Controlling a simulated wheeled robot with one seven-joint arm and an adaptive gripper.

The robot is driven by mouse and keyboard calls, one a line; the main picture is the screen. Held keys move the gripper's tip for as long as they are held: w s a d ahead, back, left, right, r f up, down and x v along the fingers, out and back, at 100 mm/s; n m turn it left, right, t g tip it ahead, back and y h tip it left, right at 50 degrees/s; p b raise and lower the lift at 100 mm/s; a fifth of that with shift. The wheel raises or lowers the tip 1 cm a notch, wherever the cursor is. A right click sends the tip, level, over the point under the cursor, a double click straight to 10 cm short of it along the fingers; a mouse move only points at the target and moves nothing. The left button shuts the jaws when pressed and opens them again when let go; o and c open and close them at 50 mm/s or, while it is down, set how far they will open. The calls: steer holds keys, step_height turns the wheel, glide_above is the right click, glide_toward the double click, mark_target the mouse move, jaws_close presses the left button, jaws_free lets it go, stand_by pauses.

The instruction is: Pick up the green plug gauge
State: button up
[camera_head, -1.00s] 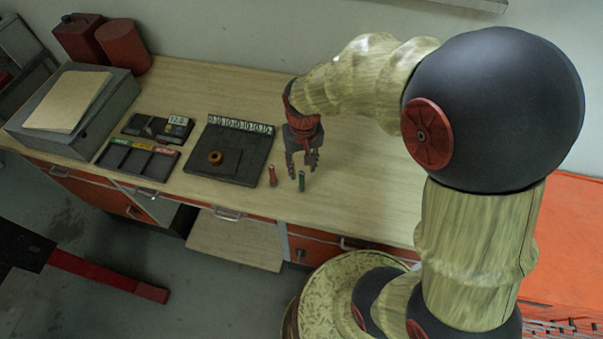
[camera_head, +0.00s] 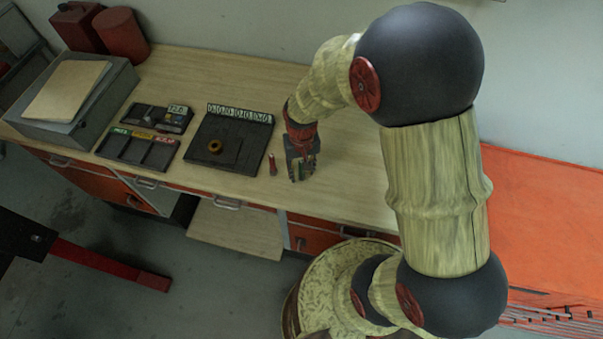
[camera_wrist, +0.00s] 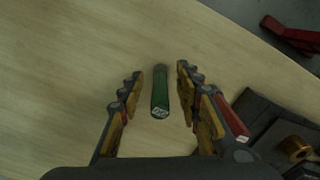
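The green plug gauge (camera_wrist: 160,92) stands on the wooden bench top, and its marked end face shows in the wrist view. It lies between the two fingers of my gripper (camera_wrist: 159,88), with a visible gap on each side. My gripper is open. In the head view my gripper (camera_head: 300,172) points down near the bench's front edge and hides most of the green gauge. The red plug gauge (camera_head: 273,165) stands just left of my gripper; in the wrist view a red piece (camera_wrist: 232,118) shows behind the right finger.
A dark plate (camera_head: 228,172) with a brass ring (camera_head: 215,146) is left of the gauges. A dark sorting tray (camera_head: 138,151) with coloured labels sits further left. A grey box (camera_head: 75,95) and red canisters (camera_head: 122,36) stand at the back left. The bench right of my gripper is clear.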

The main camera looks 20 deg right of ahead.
steer(key=shift+c, duration=0.5)
steer(key=c, duration=0.7)
jaws_close()
